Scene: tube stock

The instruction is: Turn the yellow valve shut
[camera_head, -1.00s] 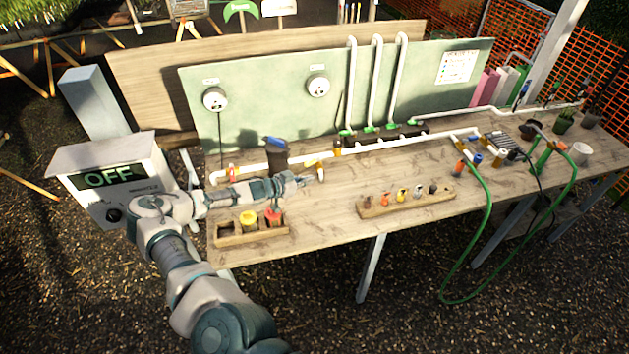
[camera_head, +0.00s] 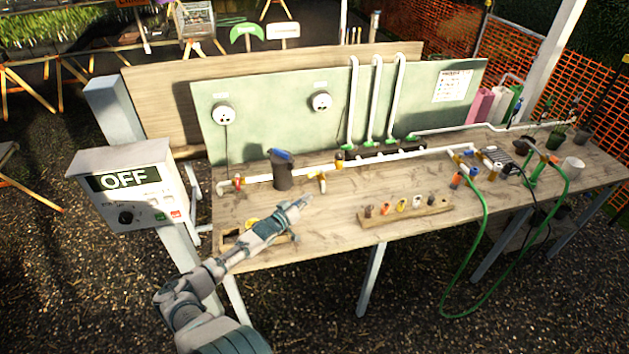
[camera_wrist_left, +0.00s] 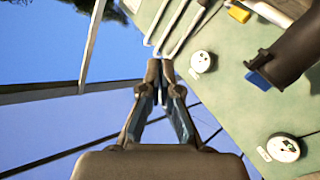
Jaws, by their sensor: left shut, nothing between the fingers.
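A white pipe (camera_head: 398,155) runs along the back of the bench. A yellow-orange valve (camera_head: 339,160) sits on it left of the black manifold. A second yellow-orange fitting (camera_head: 322,177) hangs on the pipe nearer the dark filter. I cannot tell for sure which is the task's valve. A yellow piece (camera_wrist_left: 238,13) on a white pipe shows in the left wrist view. My left gripper (camera_head: 305,201) is shut and empty, on the near side of the pipe, apart from both fittings. In the left wrist view its fingertips (camera_wrist_left: 160,68) meet. My right gripper is not in view.
The dark filter (camera_head: 282,175) with a blue top stands behind my left gripper. A wooden block (camera_head: 407,212) with several coloured fittings lies to the right. A control box (camera_head: 126,184) reads OFF at left. The bench middle (camera_head: 345,200) has free room.

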